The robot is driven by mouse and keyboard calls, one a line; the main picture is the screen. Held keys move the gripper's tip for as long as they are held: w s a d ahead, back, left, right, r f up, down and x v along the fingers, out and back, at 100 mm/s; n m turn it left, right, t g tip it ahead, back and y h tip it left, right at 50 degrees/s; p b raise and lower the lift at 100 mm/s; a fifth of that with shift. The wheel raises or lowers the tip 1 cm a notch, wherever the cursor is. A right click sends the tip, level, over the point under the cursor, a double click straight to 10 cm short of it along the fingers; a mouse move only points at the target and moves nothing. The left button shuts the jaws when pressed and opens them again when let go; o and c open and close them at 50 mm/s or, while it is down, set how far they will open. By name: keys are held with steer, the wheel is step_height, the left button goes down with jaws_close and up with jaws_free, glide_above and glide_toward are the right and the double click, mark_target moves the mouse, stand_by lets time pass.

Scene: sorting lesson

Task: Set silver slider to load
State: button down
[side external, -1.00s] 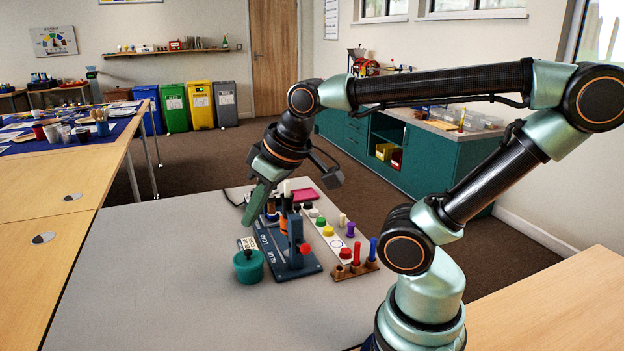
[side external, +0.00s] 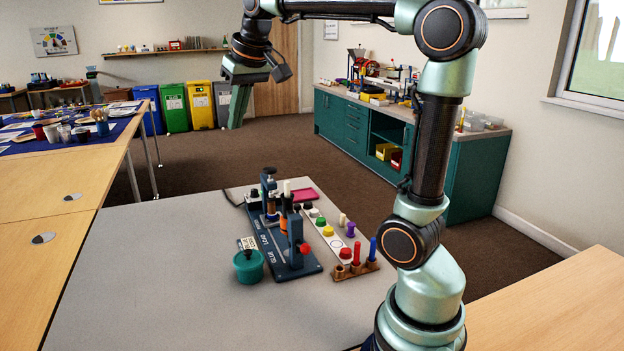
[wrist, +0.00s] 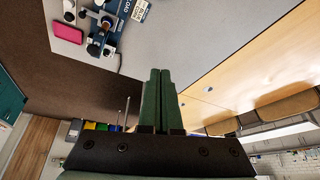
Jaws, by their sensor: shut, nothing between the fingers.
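The blue bench device (side external: 275,243) stands on the grey table, with "GLUE" and "LOAD" lettered on its base. Its rear post carries a silver-grey part (side external: 271,207), which may be the silver slider; its exact position against the lettering is too small to tell. In the wrist view the device (wrist: 122,12) is cut off by the top edge, with a "LOAD" label showing. My gripper (side external: 236,124) is high above the far side of the table, well clear of the device. In the wrist view its green fingers (wrist: 159,72) are together, with nothing between them.
To the right are a white strip (side external: 335,238) with coloured knobs and a brown rack (side external: 357,269) with red and blue pegs. The table's left half is clear.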

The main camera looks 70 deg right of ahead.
steer(key=w+d+f+m+g, duration=0.1)
steer(key=w+d+m, duration=0.3)
steer(key=d, duration=1.1)
steer(key=d+f+m, duration=0.1)
steer(key=d+f, duration=0.1)
steer(key=d, duration=0.3)
steer(key=s+d+f+m+g+h, duration=0.1)
steer(key=d+f, duration=0.1)
steer(key=d, duration=0.4)
steer(key=d+f+m, duration=0.1)
steer(key=d+f, duration=0.2)
steer(key=d, duration=0.2)
steer(key=s+a+x, duration=0.1)
steer(key=x, duration=0.7)
steer(key=s+a+f+x, duration=0.1)
steer(key=x, duration=0.7)
steer(key=s+x, duration=0.2)
steer(key=x, duration=0.6)
steer(key=shift+a+f, duration=0.35)
steer(key=shift+f, duration=0.1)
steer(key=shift+s+a, duration=0.55)
steer(key=shift+a, duration=0.25)
steer(key=shift+s+a, duration=0.55)
steer(key=shift+a, duration=0.25)
steer(key=shift+s+a, duration=3)
steer(key=shift+d, duration=0.1)
